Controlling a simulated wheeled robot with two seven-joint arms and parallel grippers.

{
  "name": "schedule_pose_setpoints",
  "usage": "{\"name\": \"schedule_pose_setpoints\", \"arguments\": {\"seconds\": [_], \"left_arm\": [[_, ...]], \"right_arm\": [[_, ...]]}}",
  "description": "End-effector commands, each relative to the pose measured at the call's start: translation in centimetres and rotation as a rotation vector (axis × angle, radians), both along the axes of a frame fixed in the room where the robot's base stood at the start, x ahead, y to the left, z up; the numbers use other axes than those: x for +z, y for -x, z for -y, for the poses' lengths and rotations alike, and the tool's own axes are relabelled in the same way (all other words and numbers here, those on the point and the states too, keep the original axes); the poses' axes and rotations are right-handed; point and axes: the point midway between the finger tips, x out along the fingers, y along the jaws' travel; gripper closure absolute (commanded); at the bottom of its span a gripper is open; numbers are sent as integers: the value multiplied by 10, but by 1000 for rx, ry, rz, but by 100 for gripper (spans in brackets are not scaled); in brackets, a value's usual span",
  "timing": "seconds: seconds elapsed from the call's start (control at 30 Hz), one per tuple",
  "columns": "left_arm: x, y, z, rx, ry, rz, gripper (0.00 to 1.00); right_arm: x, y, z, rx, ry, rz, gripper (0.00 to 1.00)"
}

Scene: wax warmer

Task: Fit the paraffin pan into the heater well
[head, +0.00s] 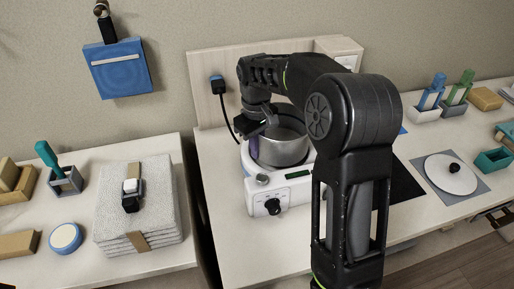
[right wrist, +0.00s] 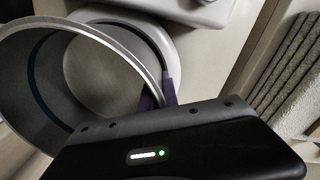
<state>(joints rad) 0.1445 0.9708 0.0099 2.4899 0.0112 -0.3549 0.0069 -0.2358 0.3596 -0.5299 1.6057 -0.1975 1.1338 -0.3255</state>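The paraffin pan (head: 281,149) is a grey metal pot over the white heater (head: 292,194), which has a black dial and a small display. My right gripper (head: 262,127) is at the pan's left rim. In the right wrist view, the purple fingertips (right wrist: 160,97) sit on either side of the wall of the pan (right wrist: 48,88), shut on it. The pale round ring of the heater well (right wrist: 168,48) shows beyond the rim, partly covered by the pan. The pan looks offset from that ring; its base and its seating are hidden. My left gripper is not in view.
A stack of grey towels (head: 138,215) is on the left table, across a gap from the heater's table. A white lid (head: 449,175) with a black knob lies on a grey mat at right. A black cord (head: 228,117) runs behind the heater. My right arm covers the centre.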

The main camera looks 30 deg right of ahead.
Motion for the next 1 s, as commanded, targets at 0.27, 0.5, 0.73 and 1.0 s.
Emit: {"name": "schedule_pose_setpoints", "arguments": {"seconds": [0.27,0.5,0.73,1.0], "left_arm": [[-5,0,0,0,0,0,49],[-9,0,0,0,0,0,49],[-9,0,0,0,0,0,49],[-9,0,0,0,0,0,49]], "right_arm": [[-7,0,0,0,1,1,100],[-13,0,0,0,1,1,100],[-14,0,0,0,1,1,100],[-14,0,0,0,1,1,100]]}}
